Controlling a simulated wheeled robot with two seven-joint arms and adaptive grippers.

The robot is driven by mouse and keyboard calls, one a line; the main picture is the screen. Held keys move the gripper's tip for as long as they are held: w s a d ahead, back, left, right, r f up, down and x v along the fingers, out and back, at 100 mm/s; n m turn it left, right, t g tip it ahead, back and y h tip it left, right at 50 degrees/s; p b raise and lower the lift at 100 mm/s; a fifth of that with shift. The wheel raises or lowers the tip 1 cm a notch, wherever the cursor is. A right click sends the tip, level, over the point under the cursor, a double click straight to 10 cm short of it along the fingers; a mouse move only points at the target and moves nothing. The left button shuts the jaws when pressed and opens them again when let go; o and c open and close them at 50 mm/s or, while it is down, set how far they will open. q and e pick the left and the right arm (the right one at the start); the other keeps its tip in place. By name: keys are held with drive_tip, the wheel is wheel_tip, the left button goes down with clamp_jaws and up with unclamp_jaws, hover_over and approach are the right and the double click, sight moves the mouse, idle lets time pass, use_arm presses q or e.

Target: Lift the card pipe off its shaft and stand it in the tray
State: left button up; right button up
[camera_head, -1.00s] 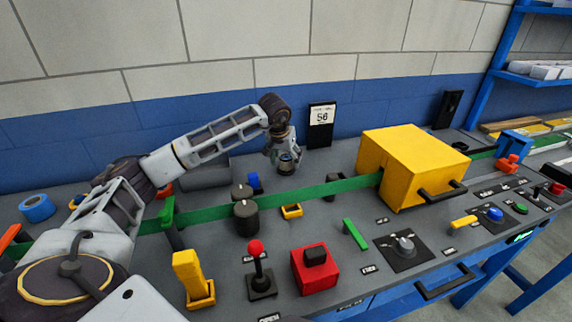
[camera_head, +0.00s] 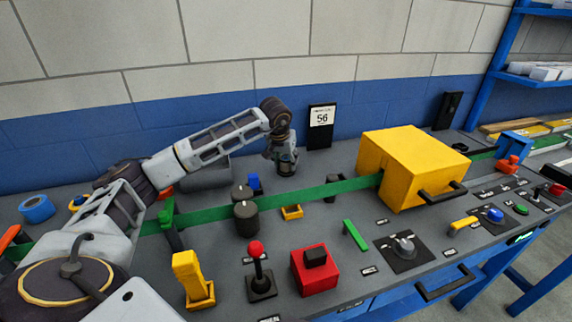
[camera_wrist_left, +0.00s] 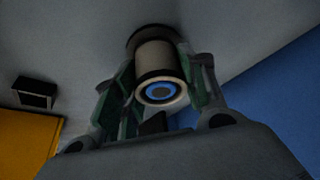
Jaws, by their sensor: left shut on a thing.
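The card pipe (camera_wrist_left: 154,60) is a short tan tube in the left wrist view. A blue ring with a dark centre shows inside its near end, and a dark disc lies at its far end. My left gripper (camera_wrist_left: 160,86) is shut on the pipe, one finger on each side. In the head view the left gripper (camera_head: 287,165) is at the back of the panel and mostly hides the pipe. I cannot tell whether the pipe is still around its shaft. My right gripper is out of view.
A green strip (camera_head: 330,190) crosses the panel. Black knobs (camera_head: 246,217) stand left of the tray, and a big yellow box (camera_head: 405,165) stands to the right. A red-topped joystick (camera_head: 258,262) and red block (camera_head: 315,270) are in front. The wall sign (camera_head: 321,117) is behind.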

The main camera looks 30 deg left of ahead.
use_arm(q)
drive_tip(key=shift+r, duration=0.15)
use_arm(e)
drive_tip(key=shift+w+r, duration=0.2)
use_arm(q)
drive_tip(key=shift+r, duration=0.6)
wheel_tip(320, 180, up, 8)
drive_tip(key=shift+f+p, duration=0.25)
drive_tip(key=shift+p, duration=0.5)
drive_tip(key=shift+r, duration=0.55)
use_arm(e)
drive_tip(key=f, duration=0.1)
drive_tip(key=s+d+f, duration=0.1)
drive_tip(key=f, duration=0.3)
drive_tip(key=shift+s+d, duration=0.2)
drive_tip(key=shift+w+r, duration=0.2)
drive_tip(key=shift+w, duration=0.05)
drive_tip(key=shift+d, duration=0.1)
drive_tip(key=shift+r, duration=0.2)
